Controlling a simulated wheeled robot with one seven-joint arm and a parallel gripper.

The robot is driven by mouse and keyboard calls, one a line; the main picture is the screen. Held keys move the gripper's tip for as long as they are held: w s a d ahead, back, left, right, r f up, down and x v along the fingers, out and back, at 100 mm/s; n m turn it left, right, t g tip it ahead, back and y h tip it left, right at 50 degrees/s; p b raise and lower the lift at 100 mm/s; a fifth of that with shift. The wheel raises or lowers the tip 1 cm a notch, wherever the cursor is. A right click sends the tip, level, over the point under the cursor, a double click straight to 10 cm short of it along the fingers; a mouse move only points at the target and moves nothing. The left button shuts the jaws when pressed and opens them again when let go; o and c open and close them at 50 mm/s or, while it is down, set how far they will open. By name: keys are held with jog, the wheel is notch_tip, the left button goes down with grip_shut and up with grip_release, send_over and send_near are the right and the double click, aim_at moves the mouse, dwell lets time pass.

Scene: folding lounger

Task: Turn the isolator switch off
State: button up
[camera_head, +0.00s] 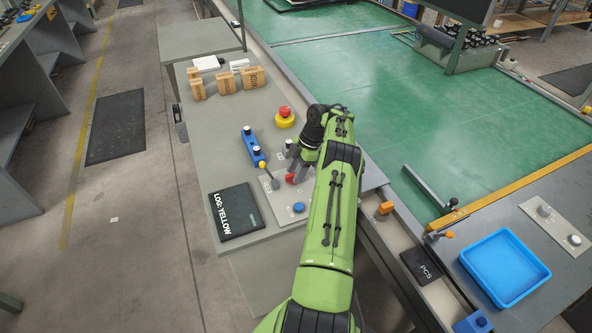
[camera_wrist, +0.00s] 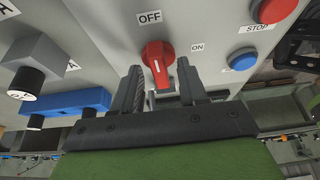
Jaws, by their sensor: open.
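The isolator switch is a red rotary handle (camera_wrist: 158,58) on a grey panel in the wrist view. An OFF label (camera_wrist: 150,17) is above it and an ON label (camera_wrist: 197,48) to its right. The handle lies roughly up and down in the picture, toward OFF; its exact setting is hard to read. My gripper (camera_wrist: 160,76) is open, one finger on each side of the handle; I cannot tell whether they touch it.
A red STOP button (camera_wrist: 274,9) and a blue button (camera_wrist: 242,60) are to the right. A blue bar (camera_wrist: 66,102) is at left. On the bench, a black LOG: YELLOW book (camera_head: 236,211), a yellow-based red button (camera_head: 285,117) and brown boxes (camera_head: 226,82) stand around.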

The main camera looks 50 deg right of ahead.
jog(key=p+v, duration=0.5)
jog(key=v, duration=0.7)
jog(key=shift+p, duration=0.35)
